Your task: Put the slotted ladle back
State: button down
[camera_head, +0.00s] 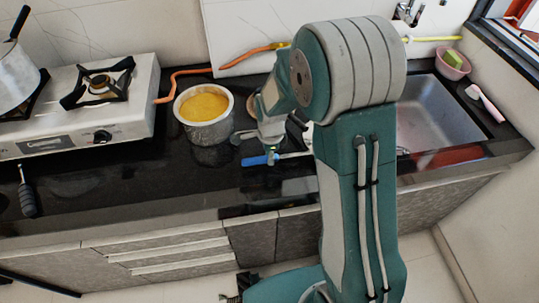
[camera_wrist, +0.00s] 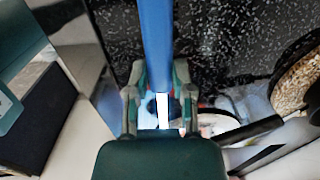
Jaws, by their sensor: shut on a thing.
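A blue-handled utensil (camera_wrist: 157,40) with a thin white shaft passes between the fingers of my gripper (camera_wrist: 157,76) in the wrist view. I take it to be the slotted ladle, but its working end is hidden and I cannot see slots. My gripper is shut on the blue handle. In the head view the blue handle (camera_head: 256,161) points left, low over the black counter near its front edge, and my gripper (camera_head: 271,153) is at its right part. I cannot tell whether the utensil touches the counter.
A pot of yellow food (camera_head: 204,113) stands left of my gripper. A gas stove (camera_head: 75,112) is farther left, with a black-handled tool (camera_head: 27,192) in front. The sink (camera_head: 428,115) lies right, partly behind my arm. A round speckled thing (camera_wrist: 297,82) lies nearby.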

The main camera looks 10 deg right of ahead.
jog(key=shift+d+f, duration=0.1)
jog(key=shift+f, duration=0.5)
jog(key=shift+c, duration=2.4)
grip_release()
notch_tip(320, 180, up, 13)
jog(key=s+d+r+n+t, duration=0.2)
jog(key=s+r+n, duration=0.4)
jog(key=s+n, duration=0.3)
jog(key=s+d+r+n+t, duration=0.3)
jog(key=s+r+n, duration=0.4)
jog(key=s, duration=0.5)
jog(key=shift+d+r+n+t, duration=0.2)
jog(key=shift+r+n+t, duration=0.1)
jog(key=shift+n, duration=0.7)
